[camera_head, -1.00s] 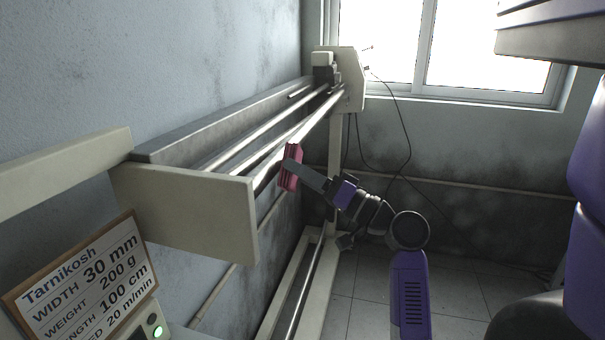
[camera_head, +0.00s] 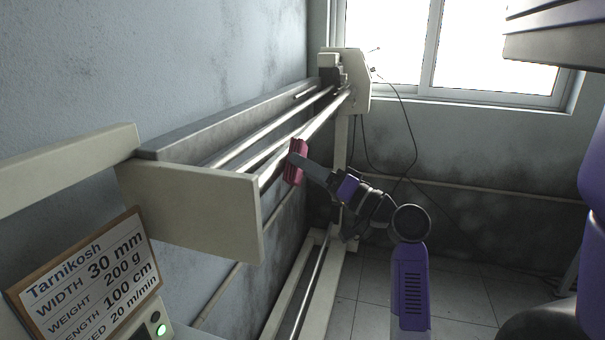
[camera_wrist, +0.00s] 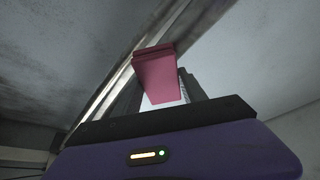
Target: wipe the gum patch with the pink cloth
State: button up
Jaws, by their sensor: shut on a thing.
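The pink cloth (camera_head: 295,163) is a folded pad at the end of my arm, beside the front rail of the machine. My gripper (camera_head: 303,161) is shut on it. The cloth also shows in the wrist view (camera_wrist: 160,75), held upright between the grey fingers of my gripper (camera_wrist: 165,90), with a metal rail just behind it. I cannot tell whether the cloth touches the rail. I cannot make out the gum patch in either view.
A long machine frame with metal rails (camera_head: 262,140) runs along the left wall, ending in a beige end plate (camera_head: 190,208). A sign (camera_head: 90,275) and a box with a green light (camera_head: 160,330) stand at lower left. A cable (camera_head: 413,130) hangs below the window. The tiled floor at right is mostly clear.

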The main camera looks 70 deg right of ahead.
jog(key=d+b, duration=0.4)
jog(key=d, duration=0.3)
jog(key=shift+w+d, duration=0.4)
jog(key=shift+w, duration=0.05)
dwell(0.3)
jog(key=shift+a, duration=0.1)
jog(key=a, duration=0.6)
jog(key=shift+s+a, duration=0.3)
jog(key=shift+s, duration=0.05)
jog(key=shift+a+p, duration=0.3)
jog(key=shift+a, duration=1.3)
jog(key=shift+s, duration=0.1)
jog(key=shift+s+d+b, duration=0.15)
jog(key=shift+s, duration=1.35)
jog(key=shift+s+d+b, duration=0.1)
jog(key=shift+s+b, duration=0.05)
jog(key=shift+s, duration=1.3)
